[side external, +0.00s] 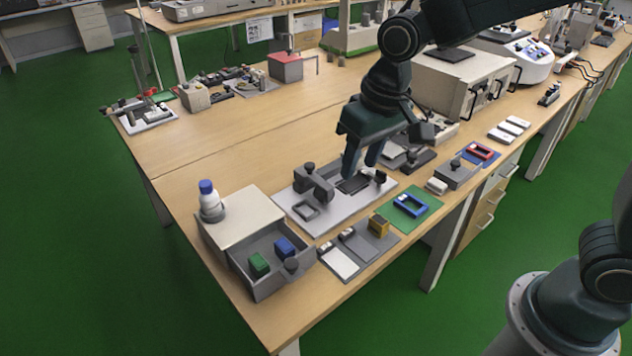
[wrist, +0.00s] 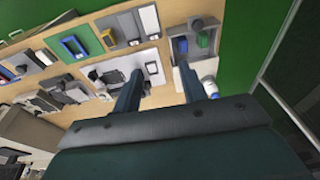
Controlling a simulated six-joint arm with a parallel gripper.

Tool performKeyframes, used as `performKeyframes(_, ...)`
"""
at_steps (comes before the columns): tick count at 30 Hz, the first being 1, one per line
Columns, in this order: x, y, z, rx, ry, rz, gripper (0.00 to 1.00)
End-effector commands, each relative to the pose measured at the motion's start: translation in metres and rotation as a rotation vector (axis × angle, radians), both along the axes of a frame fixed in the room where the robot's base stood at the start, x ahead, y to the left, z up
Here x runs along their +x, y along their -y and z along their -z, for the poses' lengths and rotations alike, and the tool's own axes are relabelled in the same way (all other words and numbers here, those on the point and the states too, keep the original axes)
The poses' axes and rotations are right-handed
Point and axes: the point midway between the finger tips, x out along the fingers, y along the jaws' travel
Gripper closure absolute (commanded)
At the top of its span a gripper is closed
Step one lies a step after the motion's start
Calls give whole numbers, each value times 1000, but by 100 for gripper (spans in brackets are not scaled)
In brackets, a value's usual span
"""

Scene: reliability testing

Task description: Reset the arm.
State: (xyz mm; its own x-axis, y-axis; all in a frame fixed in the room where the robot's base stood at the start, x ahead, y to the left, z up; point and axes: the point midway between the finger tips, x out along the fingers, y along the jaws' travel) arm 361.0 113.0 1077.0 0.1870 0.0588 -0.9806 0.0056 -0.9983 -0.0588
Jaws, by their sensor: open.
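My gripper (side external: 361,163) hangs above the bench over a light grey base plate (side external: 329,222) that carries a dark clamp-like fixture (side external: 313,181). Its two fingers are apart with nothing between them. In the wrist view my gripper (wrist: 142,82) also shows two separated, empty fingers above the bench. The plate lies below them, partly hidden by the fingers. In the side view the fingers hide part of the plate's far side.
An open grey drawer (side external: 244,286) holds a green block (side external: 259,264) and a blue block (side external: 284,248). A blue frame (side external: 410,205) lies on a green mat (side external: 428,199). The bench's left middle is clear.

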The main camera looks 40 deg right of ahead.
Motion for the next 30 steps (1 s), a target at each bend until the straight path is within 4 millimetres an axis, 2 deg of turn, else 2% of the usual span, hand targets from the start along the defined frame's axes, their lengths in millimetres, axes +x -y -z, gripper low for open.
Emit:
performKeyframes(1,-7,9,-10,3,18,4,58)
performKeyframes(6,-32,32,-32,4,64,5,58)
performKeyframes(15,-81,68,-60,-3,147,8,58)
performKeyframes(23,-127,93,-70,-21,219,12,58)
performKeyframes(30,-164,108,-70,-43,276,16,58)
